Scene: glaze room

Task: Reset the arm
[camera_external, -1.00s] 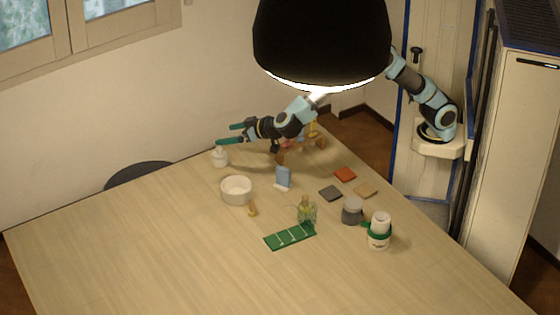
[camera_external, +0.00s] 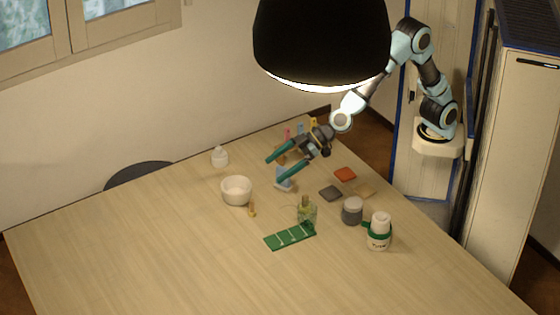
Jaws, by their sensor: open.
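My gripper (camera_external: 284,169) is open, its two green fingers spread and pointing down and left. It hangs over the back right part of the table (camera_external: 140,240), with nothing visible between the fingers. The lower finger crosses in front of a small blue item on a white foot (camera_external: 283,184). I cannot tell from this view whether it touches that item. My arm arches up from its mount at the right and comes down to the gripper. The lamp in front hides a bit of the background by the arm.
A white bowl (camera_external: 236,197), a white bottle (camera_external: 220,157), a green strip (camera_external: 290,236), a glass bottle (camera_external: 307,212), a grey jar (camera_external: 352,211) and a white-green container (camera_external: 379,238) stand around. The left table is clear. A black lamp (camera_external: 321,40) hangs above.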

